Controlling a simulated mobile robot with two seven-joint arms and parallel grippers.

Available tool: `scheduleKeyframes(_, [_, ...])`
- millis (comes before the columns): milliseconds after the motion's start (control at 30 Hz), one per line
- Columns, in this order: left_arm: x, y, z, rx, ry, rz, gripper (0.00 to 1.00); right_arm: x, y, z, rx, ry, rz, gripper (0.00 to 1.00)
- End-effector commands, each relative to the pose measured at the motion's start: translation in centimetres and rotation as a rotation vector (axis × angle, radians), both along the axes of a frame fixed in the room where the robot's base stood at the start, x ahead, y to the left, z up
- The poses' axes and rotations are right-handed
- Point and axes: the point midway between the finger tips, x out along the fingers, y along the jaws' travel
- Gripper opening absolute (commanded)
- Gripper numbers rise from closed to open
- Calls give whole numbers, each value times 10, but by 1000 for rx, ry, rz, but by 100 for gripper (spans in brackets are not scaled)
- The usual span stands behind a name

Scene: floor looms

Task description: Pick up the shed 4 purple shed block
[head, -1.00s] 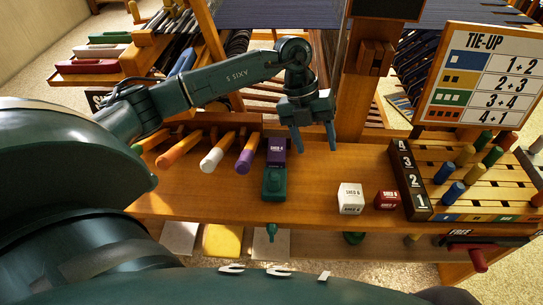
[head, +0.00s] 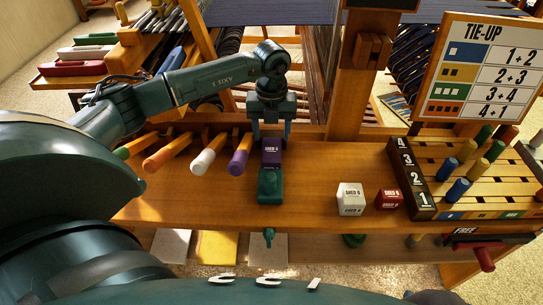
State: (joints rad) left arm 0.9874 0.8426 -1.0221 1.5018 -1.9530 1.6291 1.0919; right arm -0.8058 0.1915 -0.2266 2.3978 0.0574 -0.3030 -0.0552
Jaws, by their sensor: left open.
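The purple shed block (head: 271,157) has a white label on its top and stands on the wooden bench behind a dark green base piece (head: 270,186). My left gripper (head: 271,138) points down just behind and above the block, with its fingers apart on either side of the block's far part. I cannot tell whether the fingers touch it. My right gripper is not in the head view.
A white block (head: 350,199) and a red block (head: 388,200) stand to the right on the bench. Orange, white and purple-tipped pegs (head: 205,160) stick out to the left. A numbered pegboard (head: 470,183) and the tie-up chart (head: 488,72) are at right.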

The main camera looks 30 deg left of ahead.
Motion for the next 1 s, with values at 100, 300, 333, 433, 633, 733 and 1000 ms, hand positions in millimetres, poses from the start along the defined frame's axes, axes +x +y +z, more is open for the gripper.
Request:
scheduleKeyframes(100, [-1,-1,-22,0,4,1,56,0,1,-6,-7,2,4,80])
scheduleKeyframes(300, [0,0,-42,0,2,1,56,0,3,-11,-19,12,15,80])
scheduleKeyframes(333, [0,0,-42,0,1,1,56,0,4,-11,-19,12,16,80])
scheduleKeyframes(433, [0,0,-41,0,1,0,56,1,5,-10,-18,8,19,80])
scheduleKeyframes(633, [0,0,-41,-1,1,0,44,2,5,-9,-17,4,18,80])
scheduleKeyframes(733, [0,0,-41,-1,1,0,36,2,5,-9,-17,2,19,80])
scheduleKeyframes(1000, [0,0,-40,0,0,0,20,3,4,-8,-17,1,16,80])
